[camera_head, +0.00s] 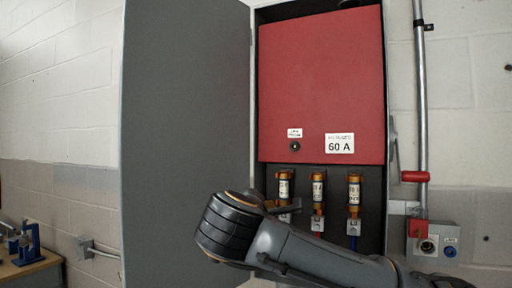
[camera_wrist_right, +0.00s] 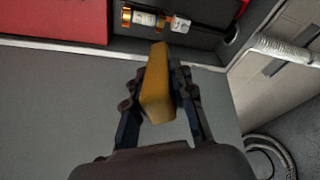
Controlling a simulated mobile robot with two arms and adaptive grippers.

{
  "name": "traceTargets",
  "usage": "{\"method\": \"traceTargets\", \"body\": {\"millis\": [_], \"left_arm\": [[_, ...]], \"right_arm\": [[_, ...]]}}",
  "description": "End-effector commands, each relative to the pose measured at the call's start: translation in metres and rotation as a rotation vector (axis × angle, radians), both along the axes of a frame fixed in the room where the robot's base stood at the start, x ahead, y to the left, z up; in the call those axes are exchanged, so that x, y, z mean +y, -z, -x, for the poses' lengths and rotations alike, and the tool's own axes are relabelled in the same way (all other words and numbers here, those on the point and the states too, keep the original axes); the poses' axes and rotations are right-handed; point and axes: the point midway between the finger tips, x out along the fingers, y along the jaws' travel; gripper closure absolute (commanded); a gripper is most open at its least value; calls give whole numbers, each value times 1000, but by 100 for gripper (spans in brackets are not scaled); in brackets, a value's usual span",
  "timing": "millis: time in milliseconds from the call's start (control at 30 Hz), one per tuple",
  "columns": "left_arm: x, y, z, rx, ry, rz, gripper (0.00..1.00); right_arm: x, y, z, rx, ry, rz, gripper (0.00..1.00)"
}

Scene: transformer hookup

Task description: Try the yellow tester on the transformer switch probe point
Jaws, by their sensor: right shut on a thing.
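The yellow tester (camera_wrist_right: 157,88) is a block held upright in the right wrist view. My right gripper (camera_wrist_right: 160,78) is shut on it, one finger on each side. In the head view my right arm crosses low in front of the cabinet, and its wrist hides the gripper and tester. The switch cabinet has a red panel (camera_head: 320,85) with a "60 A" label (camera_head: 340,144). A small round dark fitting (camera_head: 295,146) sits under a smaller label on the panel; I cannot read that label for certain. My left gripper is not in view.
The grey cabinet door (camera_head: 185,140) stands open at the left. Three fuses (camera_head: 354,188) stand below the red panel, partly behind my arm. A conduit (camera_head: 421,90) and a red lever (camera_head: 415,176) are at the right. A bench (camera_head: 30,264) is at far left.

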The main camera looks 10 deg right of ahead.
Motion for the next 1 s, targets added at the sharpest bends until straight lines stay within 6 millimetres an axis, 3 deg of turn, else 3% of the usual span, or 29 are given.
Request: {"method": "traceTargets", "body": {"millis": [33, 200, 400, 667, 1000], "left_arm": [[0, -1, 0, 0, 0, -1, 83], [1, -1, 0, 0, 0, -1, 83], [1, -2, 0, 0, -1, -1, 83], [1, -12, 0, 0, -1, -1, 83], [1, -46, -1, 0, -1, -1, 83]], "right_arm": [[5, -24, 6, -35, 48, 11, 100], [13, -82, 26, -107, 177, 46, 100], [18, -119, 43, -145, 225, 71, 100], [16, -129, 42, -149, 233, 78, 100], [2, -131, 21, -148, 232, 78, 100]]}}
